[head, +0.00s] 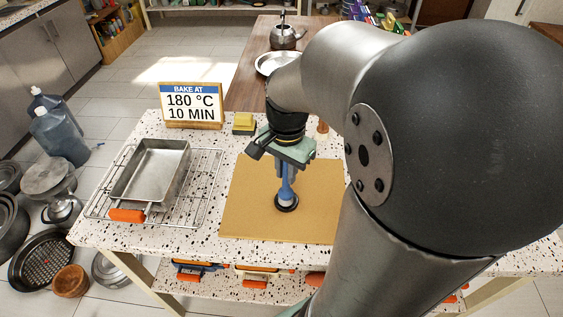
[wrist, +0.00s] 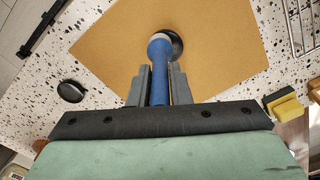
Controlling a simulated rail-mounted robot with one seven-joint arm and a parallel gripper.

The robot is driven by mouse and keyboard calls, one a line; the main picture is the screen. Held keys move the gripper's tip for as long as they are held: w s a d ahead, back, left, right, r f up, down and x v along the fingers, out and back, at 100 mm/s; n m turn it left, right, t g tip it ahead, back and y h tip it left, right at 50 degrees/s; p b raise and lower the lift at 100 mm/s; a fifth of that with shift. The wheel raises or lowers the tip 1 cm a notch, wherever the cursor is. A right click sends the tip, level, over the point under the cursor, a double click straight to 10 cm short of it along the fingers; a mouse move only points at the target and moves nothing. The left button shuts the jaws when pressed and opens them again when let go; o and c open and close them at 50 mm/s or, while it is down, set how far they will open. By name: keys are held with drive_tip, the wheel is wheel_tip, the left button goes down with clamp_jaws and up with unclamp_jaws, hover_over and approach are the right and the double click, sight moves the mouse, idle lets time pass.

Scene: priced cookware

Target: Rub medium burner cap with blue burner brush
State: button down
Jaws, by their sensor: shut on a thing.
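My gripper (head: 285,168) is shut on the blue handle of the burner brush (head: 286,191), held upright with its head down over the tan board. In the wrist view, my gripper (wrist: 160,82) has a finger on each side of the blue brush (wrist: 159,58). A black round burner cap (head: 287,204) lies on the board at the brush's lower end; it also shows in the wrist view (wrist: 176,44), partly hidden by the brush head. The brush appears to meet the cap, but exact contact is hidden. Another black cap (wrist: 69,92) lies on the speckled table off the board.
The tan board (head: 240,205) lies on the speckled table (head: 210,232). A metal pan (head: 150,172) on a wire rack (head: 207,170) stands left. A yellow sponge (head: 243,122) and a bake sign (head: 191,104) stand behind. My arm hides the table's right side.

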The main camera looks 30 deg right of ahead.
drive_tip(key=shift+s+r+p, duration=0.1)
drive_tip(key=shift+r+p, duration=2.05)
drive_tip(key=shift+r, duration=0.9)
